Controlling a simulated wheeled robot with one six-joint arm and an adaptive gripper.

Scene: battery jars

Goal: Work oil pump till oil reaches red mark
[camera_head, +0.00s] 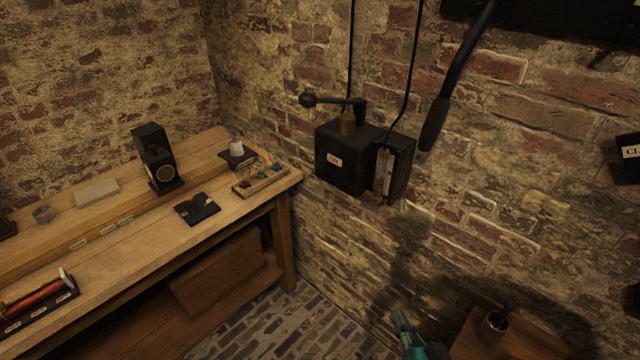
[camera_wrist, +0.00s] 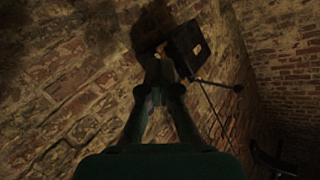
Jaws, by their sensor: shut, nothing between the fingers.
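The oil pump (camera_head: 340,165) is a black box with a pale label, fixed to the brick wall in the head view. Its crank lever (camera_head: 335,101) sticks out to the left on top and ends in a dark ball knob (camera_head: 308,100). A sight glass (camera_head: 384,172) stands on its right side; the oil level and red mark are too small to read. In the wrist view the pump (camera_wrist: 187,45) appears turned, with its knob (camera_wrist: 238,88) to the right. My gripper (camera_wrist: 154,62) is shut and empty, pointing toward the pump; it shows low in the head view (camera_head: 400,318), apart from the pump.
A wooden bench (camera_head: 150,236) at left holds a black boxed instrument (camera_head: 154,158) and small parts. A long dark handle (camera_head: 436,120) hangs right of the pump. A small wooden stand (camera_head: 475,340) with a cup (camera_head: 493,326) is at lower right. Floor shows between bench and stand.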

